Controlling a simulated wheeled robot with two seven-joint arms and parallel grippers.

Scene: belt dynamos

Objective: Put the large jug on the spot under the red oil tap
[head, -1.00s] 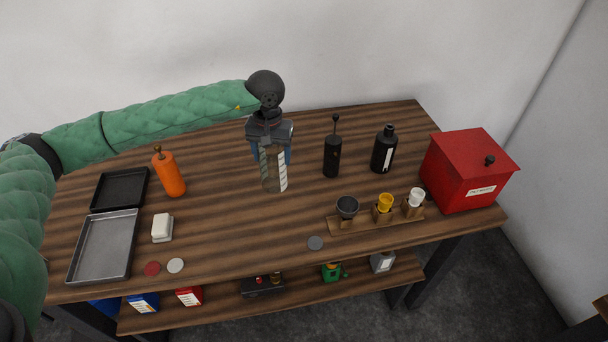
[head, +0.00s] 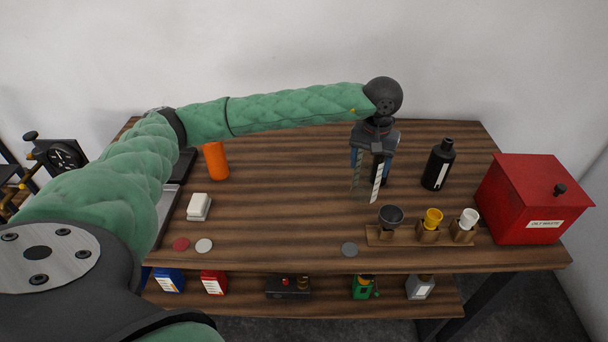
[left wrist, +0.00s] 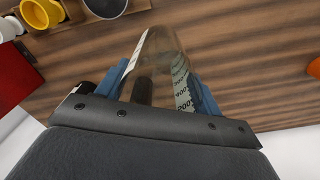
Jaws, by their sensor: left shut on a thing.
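The large jug (head: 376,184) is clear, with a pale striped scale down its side. In the left wrist view the jug (left wrist: 160,45) is between the blue fingers. My left gripper (head: 372,158) is shut on it, above the middle-right part of the wooden table; I cannot tell whether the jug touches the tabletop. A dark upright thing shows through the clear wall. No red oil tap or spot under one can be made out. My right gripper is out of view.
A black bottle (head: 439,165) and red bin (head: 535,200) stand to the right. A wooden rack (head: 420,237) with cups is in front. A white block (head: 199,207), an orange bottle (head: 216,161) and small discs (head: 349,249) are on the table. A black gauge device (head: 65,156) stands far left.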

